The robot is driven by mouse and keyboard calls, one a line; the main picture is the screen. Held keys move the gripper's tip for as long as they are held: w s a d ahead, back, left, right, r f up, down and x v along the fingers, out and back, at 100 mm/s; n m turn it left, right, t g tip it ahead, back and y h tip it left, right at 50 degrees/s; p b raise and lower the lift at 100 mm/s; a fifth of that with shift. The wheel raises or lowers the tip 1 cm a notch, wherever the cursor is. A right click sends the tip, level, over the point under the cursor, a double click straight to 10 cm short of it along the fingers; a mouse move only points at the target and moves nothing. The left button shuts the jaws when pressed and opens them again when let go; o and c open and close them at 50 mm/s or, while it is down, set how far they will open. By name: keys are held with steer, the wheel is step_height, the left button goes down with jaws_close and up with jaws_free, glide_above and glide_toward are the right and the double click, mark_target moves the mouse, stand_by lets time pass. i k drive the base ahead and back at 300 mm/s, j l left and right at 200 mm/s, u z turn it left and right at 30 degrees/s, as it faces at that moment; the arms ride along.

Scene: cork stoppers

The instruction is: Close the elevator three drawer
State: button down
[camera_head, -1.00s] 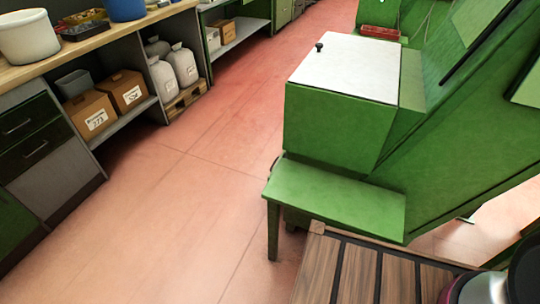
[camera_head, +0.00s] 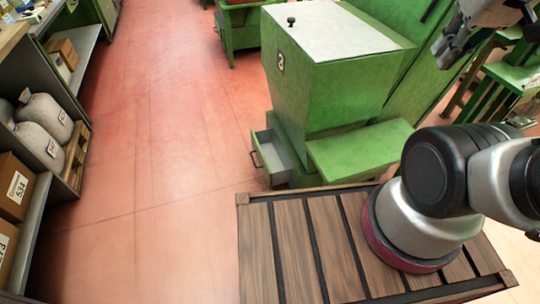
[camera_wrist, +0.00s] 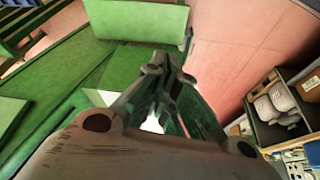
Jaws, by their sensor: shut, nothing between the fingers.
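A green elevator (camera_head: 340,90) with a pale top and a black knob stands at the centre of the head view. A small plate (camera_head: 281,63) on its side bears a digit that I cannot read surely. Low on its left side, a grey-lined drawer (camera_head: 272,153) with a dark handle stands open, pulled out to the left. My gripper (camera_head: 443,58) is high at the upper right of the head view, apart from the drawer. In the wrist view, my gripper (camera_wrist: 162,66) is shut and empty. I cannot pick out the drawer surely in the wrist view.
A green ledge (camera_head: 360,150) juts out beside the drawer, above my wooden deck. Shelves with boxes (camera_head: 12,187) and pale sacks (camera_head: 45,130) line the left. Another green machine (camera_head: 240,28) stands behind. The red floor (camera_head: 165,130) left of the drawer is clear.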

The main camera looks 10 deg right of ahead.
mark_target(274, 171)
steer(key=j, duration=1)
steer(key=i+j+z, duration=0.1)
steer(key=i+j, duration=0.15)
steer(key=i, duration=0.15)
steer(key=i+j, duration=0.25)
steer(key=i, duration=0.15)
steer(key=z, duration=0.05)
